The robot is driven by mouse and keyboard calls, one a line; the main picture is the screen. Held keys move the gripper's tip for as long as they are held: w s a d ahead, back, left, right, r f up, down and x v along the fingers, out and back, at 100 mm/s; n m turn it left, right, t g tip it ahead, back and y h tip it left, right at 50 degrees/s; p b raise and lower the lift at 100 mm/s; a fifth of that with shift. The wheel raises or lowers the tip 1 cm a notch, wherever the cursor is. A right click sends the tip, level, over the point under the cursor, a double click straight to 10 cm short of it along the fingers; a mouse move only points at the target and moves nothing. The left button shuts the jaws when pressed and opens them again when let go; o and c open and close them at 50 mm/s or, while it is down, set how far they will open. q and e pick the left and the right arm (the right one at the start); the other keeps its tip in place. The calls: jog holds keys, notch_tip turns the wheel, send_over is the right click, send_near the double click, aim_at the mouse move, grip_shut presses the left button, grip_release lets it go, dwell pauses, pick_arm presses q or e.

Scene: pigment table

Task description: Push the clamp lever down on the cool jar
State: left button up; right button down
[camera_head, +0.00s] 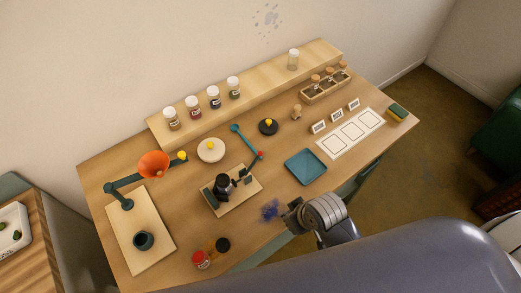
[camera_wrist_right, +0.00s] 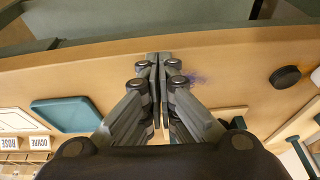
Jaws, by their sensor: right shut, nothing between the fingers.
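A dark jar (camera_head: 222,181) stands in a dark clamp fixture on a pale wooden board (camera_head: 238,200) near the middle of the table. A dark part of the clamp (camera_head: 245,176) sits at its right; which way its lever lies is too small to tell. No label for the cool jar is readable. My right gripper (camera_head: 287,221) is at the table's front edge, right of the board and apart from it. In the wrist view its fingers (camera_wrist_right: 158,60) are shut and empty. The board is partly hidden behind the fingers there. My left gripper is not in view.
A blue tray (camera_head: 305,167) lies to the right. Blue powder (camera_head: 270,210) lies between gripper and board.

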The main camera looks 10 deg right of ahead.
jog(key=w+a+r+n, duration=0.1)
jog(key=w+a+n, duration=0.1)
jog(key=a, duration=0.1)
jog(key=w+a+r+n+y, duration=0.1)
jog(key=w+a+n, duration=0.1)
jog(key=a, duration=0.1)
jog(key=w+a+r+n+y, duration=0.1)
jog(key=w+a+r+n, duration=0.1)
jog(key=w+a, duration=0.1)
jog(key=shift+a+r, duration=0.1)
jog(key=shift+a, duration=0.25)
jog(key=w+a+r+n+g+p, duration=0.1)
jog(key=w+a+r+n, duration=0.25)
jog(key=a+n, duration=0.2)
jog(key=n+g+h+p, duration=0.1)
jog(key=n+g+h, duration=0.1)
jog(key=n+h, duration=0.5)
send_near(259, 153)
jog(key=shift+s+d+r+n+y, duration=0.1)
jog(key=shift+d+n+y, duration=0.85)
jog(key=shift+d+y, duration=0.25)
jog(key=shift+a, duration=0.1)
jog(key=shift+d+f, duration=0.15)
jog(key=shift+f, duration=1.6)
jog(key=shift+d+f, duration=0.15)
jog(key=shift+f, duration=1.7)
